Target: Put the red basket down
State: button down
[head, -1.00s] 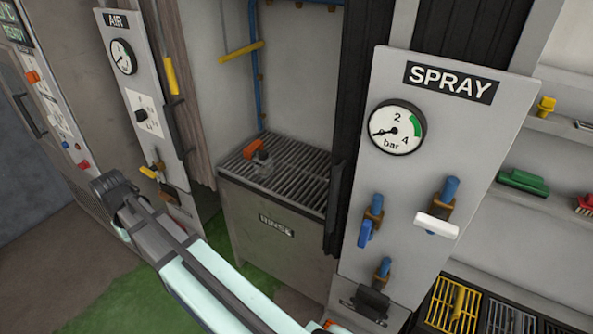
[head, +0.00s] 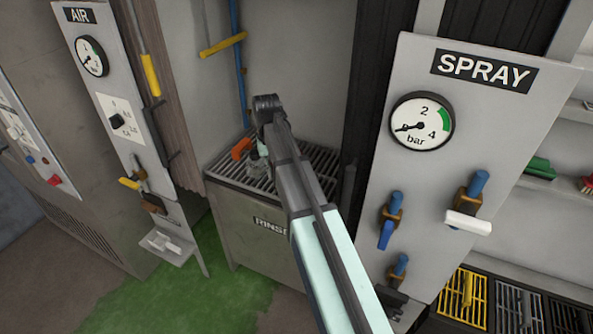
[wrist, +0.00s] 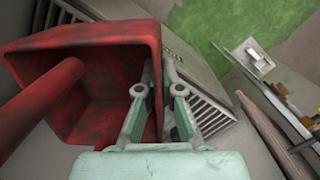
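The red basket (wrist: 95,45) fills the left of the wrist view, with dark red worn walls and a hollow inside. A thick red round bar (wrist: 35,105) crosses its left side. My gripper (wrist: 158,64) straddles its right wall, one finger inside and one outside, and looks shut on that wall. In the head view my gripper (head: 262,150) is over the slatted top of the RINSE tank (head: 318,160), partly hidden by my arm. I cannot make out the basket surely there. Whether its bottom touches the slats is hidden.
An orange-red piece (head: 240,148) shows at the slats, left of my gripper. The AIR panel (head: 115,140) stands left and the SPRAY panel (head: 430,180) right, both with levers. A small pale shelf (head: 168,245) juts out left of the tank. Slats right of the basket look bare.

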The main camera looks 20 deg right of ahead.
jog(key=w+d+r+m+b, duration=0.2)
jog(key=w+d+r+m, duration=0.15)
jog(key=w+d, duration=1.05)
jog(key=f+p, duration=0.2)
jog(key=f, duration=0.4)
jog(key=f+p, duration=0.2)
jog(key=f, duration=0.5)
jog(key=f+p, duration=0.2)
jog(key=f, duration=0.4)
jog(key=shift+w+a+f, duration=0.25)
jog(key=shift+a+f, duration=0.05)
jog(key=shift+f, duration=0.1)
jog(key=c, duration=1.3)
grip_release()
jog(key=r+b, duration=0.1)
jog(key=r, duration=0.3)
jog(key=w+r+b, duration=0.1)
jog(key=r, duration=0.3)
jog(key=r+b, duration=0.2)
jog(key=r, duration=0.2)
jog(key=shift+w+d+r, duration=0.1)
jog(key=shift+w+d, duration=0.1)
